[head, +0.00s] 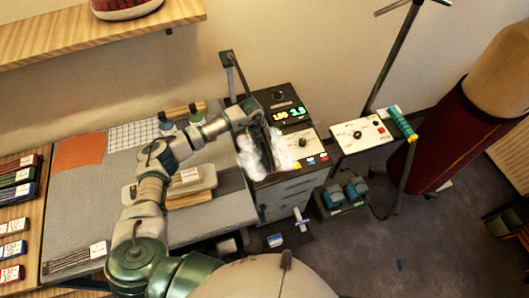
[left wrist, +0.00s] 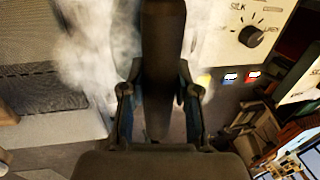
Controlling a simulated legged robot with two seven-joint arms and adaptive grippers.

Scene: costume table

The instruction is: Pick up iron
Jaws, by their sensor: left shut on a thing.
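The iron (head: 268,156) is a dark shape amid white steam in the head view, at the front of the control station. Its dark handle (left wrist: 163,60) runs up the middle of the left wrist view. My left gripper (head: 258,128) is shut on the handle, with one finger on each side; its fingers also show in the left wrist view (left wrist: 160,105). The gripper and steam hide much of the iron's body, and I cannot tell whether it touches the surface below. My right gripper is not in view.
The control station (head: 290,108) has lit digits and a knob. Left is a grey work table (head: 85,205) with an orange cloth (head: 80,151), bottles and a padded board (head: 188,182). A steamer panel (head: 360,133) and a dark red dress form (head: 455,135) stand right.

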